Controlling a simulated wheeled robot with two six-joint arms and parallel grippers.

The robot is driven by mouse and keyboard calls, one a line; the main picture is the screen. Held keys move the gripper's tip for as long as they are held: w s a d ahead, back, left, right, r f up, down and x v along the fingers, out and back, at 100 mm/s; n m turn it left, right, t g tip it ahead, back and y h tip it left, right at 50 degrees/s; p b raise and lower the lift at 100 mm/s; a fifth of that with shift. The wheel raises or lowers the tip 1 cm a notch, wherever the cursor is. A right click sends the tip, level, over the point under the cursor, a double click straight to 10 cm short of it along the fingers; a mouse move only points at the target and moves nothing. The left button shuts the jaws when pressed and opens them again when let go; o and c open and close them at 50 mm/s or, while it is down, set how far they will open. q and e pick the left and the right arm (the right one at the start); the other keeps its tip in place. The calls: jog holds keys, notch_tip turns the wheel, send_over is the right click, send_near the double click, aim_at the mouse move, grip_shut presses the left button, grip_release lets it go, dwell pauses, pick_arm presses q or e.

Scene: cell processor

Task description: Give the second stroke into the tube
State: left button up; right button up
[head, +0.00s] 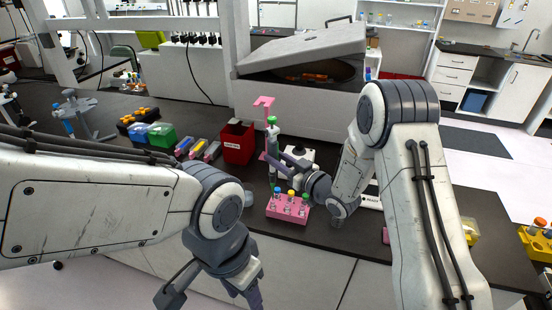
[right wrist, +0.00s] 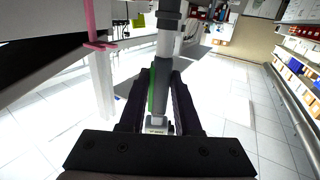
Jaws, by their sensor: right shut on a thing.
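A pink rack (head: 286,212) stands on the dark bench and holds several small tubes with blue, yellow and green tops (head: 291,194). My right gripper (head: 274,160) is shut on an upright pipette (head: 272,136) with a green part near its top, just behind the rack's left side. In the right wrist view the dark fingers (right wrist: 161,100) close on both sides of the grey pipette body (right wrist: 163,82), with a green strip along it. I cannot tell whether the pipette's tip is inside a tube. My left gripper (head: 213,295) hangs in front of the bench, its fingers spread and empty.
A red bin (head: 239,143) stands left of the pipette, and a pink stand (head: 263,103) is behind it. A centrifuge with a raised lid (head: 305,45) is at the back. Colored boxes (head: 161,135) stand left.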

aim_at(275, 174)
jog(key=shift+f+b, duration=2.8)
jog(key=shift+f, duration=0.2)
jog(key=shift+f+b, duration=0.3)
jog(key=shift+b, duration=0.1)
jog(key=shift+o, duration=1)
jog(key=c, duration=0.4)
jog(key=shift+o, duration=1)
jog(key=shift+r, duration=0.1)
